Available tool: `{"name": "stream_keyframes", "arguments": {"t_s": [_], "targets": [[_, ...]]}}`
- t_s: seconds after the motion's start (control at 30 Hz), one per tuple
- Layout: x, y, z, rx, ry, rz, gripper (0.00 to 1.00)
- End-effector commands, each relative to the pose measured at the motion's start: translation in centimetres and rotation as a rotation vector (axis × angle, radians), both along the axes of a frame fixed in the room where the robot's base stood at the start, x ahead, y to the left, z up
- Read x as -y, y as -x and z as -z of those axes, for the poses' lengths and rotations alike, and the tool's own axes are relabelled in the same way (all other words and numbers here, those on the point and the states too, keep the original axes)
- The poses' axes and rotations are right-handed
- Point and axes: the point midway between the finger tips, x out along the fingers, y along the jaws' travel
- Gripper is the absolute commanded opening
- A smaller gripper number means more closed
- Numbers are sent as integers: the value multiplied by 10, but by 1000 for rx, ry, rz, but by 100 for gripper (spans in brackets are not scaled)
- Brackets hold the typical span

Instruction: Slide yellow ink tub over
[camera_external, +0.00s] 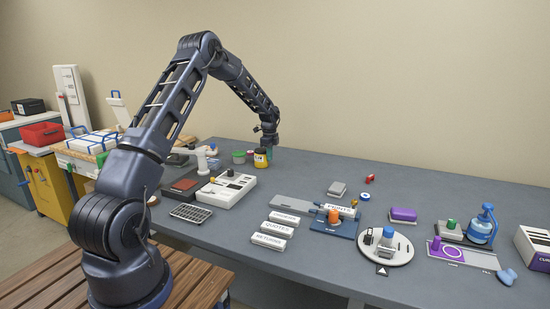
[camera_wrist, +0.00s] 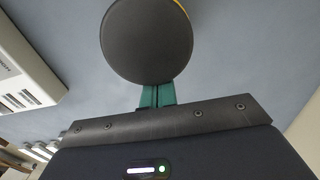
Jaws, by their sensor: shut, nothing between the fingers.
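The yellow ink tub (camera_external: 261,162) stands upright near the back of the grey table, with a dark label or band round its side. In the wrist view a round dark grey top (camera_wrist: 145,42) fills the upper middle, with a sliver of yellow at its upper right edge. My gripper (camera_external: 269,147) is low beside the tub, on its right. Its teal fingers (camera_wrist: 157,96) are together with nothing between them. Their tips meet the edge of the dark disc in the wrist view; I cannot tell whether they touch it.
A green tub (camera_external: 238,157) and other small containers stand just left of the yellow tub. A white switch box (camera_external: 227,190) is in front. White labelled blocks (camera_external: 274,229) and a grey and blue fixture (camera_external: 333,228) lie farther right.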

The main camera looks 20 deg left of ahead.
Motion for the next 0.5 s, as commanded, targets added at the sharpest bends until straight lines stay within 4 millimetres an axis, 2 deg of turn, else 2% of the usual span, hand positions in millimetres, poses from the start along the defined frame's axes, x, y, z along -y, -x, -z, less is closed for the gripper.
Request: {"name": "stream_keyframes", "arguments": {"t_s": [0.33, 0.5], "targets": [[1, 0, 0, 0, 0, 0, 0], [15, 0, 0, 0, 0, 3, 0]]}}
